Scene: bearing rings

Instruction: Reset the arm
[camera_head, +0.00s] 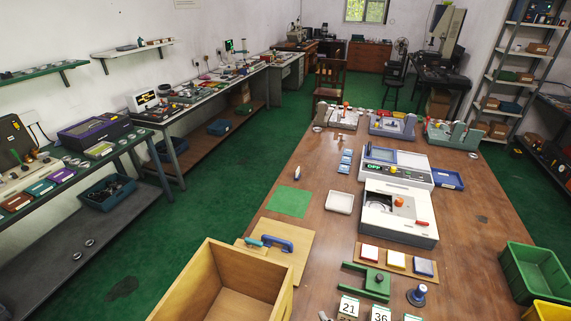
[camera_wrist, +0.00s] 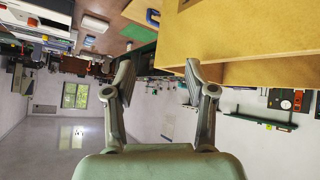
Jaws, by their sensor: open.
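My gripper (camera_wrist: 158,80) shows in the wrist view with its two fingers spread wide and nothing between them. The wrist view is upside down and looks across the room, with the wooden box (camera_wrist: 250,75) close at the upper right, beyond the right finger.
A white machine (camera_head: 400,215) with a red handle stands mid-table. Near it are a white tray (camera_head: 340,202), a green mat (camera_head: 289,202) and a green fixture (camera_head: 367,281). Several fixtures line the far edge. A green bin (camera_head: 535,270) stands at the right.

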